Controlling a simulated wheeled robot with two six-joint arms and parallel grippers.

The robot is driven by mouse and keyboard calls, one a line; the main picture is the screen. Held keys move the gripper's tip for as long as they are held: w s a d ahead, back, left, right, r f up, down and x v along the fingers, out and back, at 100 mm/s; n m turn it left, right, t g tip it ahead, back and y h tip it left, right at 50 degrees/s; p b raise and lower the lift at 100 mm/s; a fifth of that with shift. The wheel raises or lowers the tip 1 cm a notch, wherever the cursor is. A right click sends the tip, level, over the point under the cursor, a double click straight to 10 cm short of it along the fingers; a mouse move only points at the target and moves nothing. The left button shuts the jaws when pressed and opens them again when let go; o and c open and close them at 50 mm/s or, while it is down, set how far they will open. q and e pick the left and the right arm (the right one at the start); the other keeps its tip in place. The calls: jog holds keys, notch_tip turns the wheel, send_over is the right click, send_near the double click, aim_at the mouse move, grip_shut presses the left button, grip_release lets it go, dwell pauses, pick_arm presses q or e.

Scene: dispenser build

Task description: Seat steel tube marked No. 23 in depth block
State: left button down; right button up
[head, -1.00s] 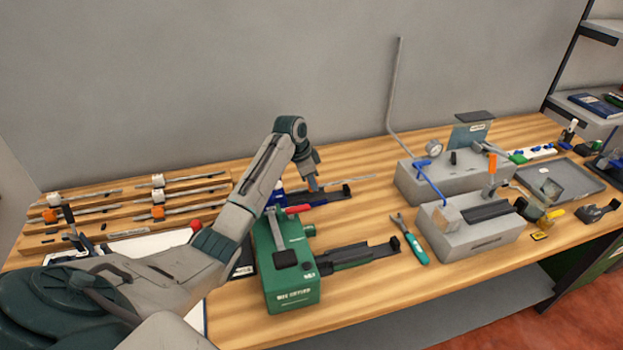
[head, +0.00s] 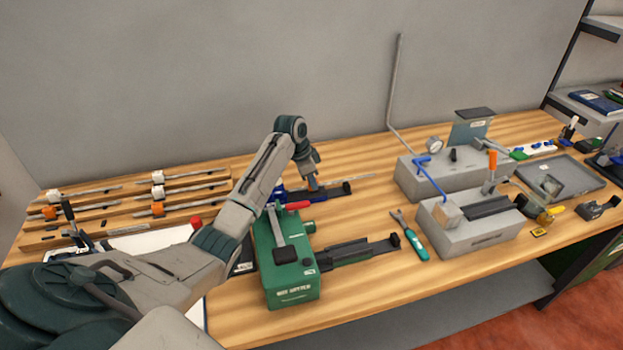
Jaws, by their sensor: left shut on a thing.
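My left gripper (head: 314,184) is at the blue fixture with a black rail (head: 338,191), behind the green machine. It is shut on a thin steel tube (head: 357,178), which sticks out to the right just above the rail. The grip itself is small and partly hidden by the fingers. No number can be read on the tube. I cannot tell whether the tube touches the rail, or which fixture is the depth block. My right gripper is not in view.
A green machine (head: 292,285) with a red lever and black rail (head: 365,250) stands in front. Wooden racks (head: 205,197) with several tubes are at left. A green-handled tool (head: 416,246), grey blocks (head: 470,236) and a grey tray (head: 578,180) are at right. Bare wood lies between.

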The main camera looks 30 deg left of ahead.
pick_arm(q)
jog(key=shift+f, duration=0.45)
jog(key=shift+s+a, duration=0.2)
jog(key=shift+s+a+p, duration=0.2)
jog(key=shift+p, duration=0.2)
jog(key=shift+s+a+p, duration=1.25)
jog(key=shift+s, duration=0.25)
jog(key=c, duration=0.9)
grip_release()
jog(key=shift+r+p, duration=2.35)
jog(key=shift+r, duration=0.1)
jog(key=shift+r+p, duration=0.35)
jog(key=shift+r, duration=0.75)
